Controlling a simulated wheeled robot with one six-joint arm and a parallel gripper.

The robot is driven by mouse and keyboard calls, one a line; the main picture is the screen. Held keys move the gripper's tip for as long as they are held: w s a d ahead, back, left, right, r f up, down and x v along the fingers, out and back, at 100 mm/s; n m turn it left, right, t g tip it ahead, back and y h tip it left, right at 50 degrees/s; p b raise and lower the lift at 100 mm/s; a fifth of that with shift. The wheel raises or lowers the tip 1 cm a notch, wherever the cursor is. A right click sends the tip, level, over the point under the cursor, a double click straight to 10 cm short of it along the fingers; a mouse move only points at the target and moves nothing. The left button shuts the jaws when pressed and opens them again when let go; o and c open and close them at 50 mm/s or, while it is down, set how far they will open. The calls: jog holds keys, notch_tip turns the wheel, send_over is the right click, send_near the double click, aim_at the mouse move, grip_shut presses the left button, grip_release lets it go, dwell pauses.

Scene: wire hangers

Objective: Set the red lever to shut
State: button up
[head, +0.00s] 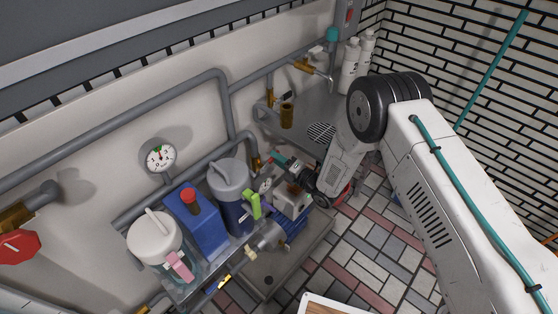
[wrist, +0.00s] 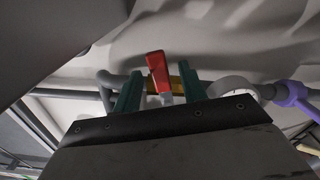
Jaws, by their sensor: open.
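The red lever (wrist: 157,72) shows in the wrist view, sticking up from a brass valve (wrist: 179,85) on a grey pipe. My gripper (wrist: 163,80) is open, with its two teal fingers apart. In the picture the lever stands between the fingers, nearer the left one; I see no clear contact. How deep the lever sits between them I cannot tell. In the head view my gripper (head: 279,160) is low by the wall, near a brass fitting (head: 257,164). The lever is not clear there.
A blue canister (head: 195,228), a white-lidded jug (head: 155,240) and a dark blue jug (head: 232,200) stand close left of my gripper. A gauge (head: 161,157) and grey pipes line the wall. White bottles (head: 350,66) stand at the back. Tiled floor (head: 355,245) is clear.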

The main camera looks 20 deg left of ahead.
grip_shut()
jog(key=shift+f+m, duration=0.45)
jog(key=shift+m, duration=0.5)
jog(key=shift+f+m, duration=0.4)
jog(key=shift+m, duration=0.55)
grip_release()
jog(key=shift+d, duration=0.1)
jog(key=v, duration=0.7)
jog(key=shift+d, duration=0.4)
jog(key=shift+s, duration=0.1)
